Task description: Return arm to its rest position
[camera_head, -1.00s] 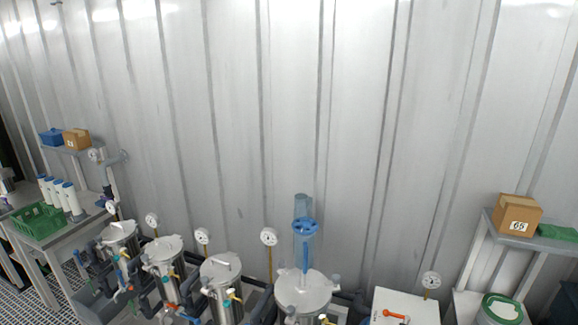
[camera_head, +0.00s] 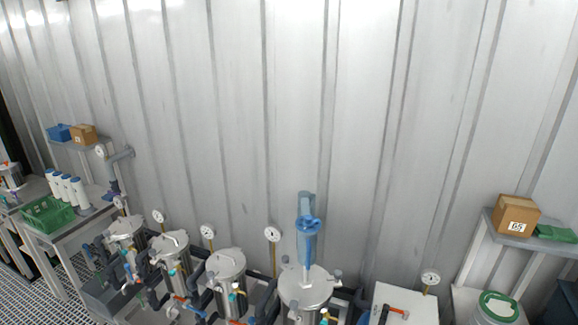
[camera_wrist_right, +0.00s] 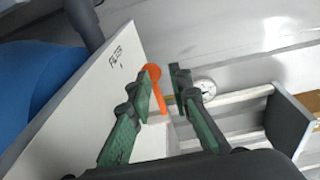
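My right gripper (camera_wrist_right: 168,72) shows in the right wrist view with its two dark, green-padded fingers apart and no object held between them. An orange handle (camera_wrist_right: 157,85) on a white cabinet stands just beyond the fingertips, close to the left finger; I cannot tell whether they touch. In the head view, the same orange handle (camera_head: 398,312) is at the bottom edge, with a dark sliver beside it that may be part of my right gripper. My left gripper is not in view.
A white cabinet (camera_head: 405,298) stands right of several steel vessels (camera_head: 305,285) with gauges. A shelf at right bears a cardboard box (camera_head: 516,215). A green crate (camera_head: 47,215) sits on the left table. The wall above is clear.

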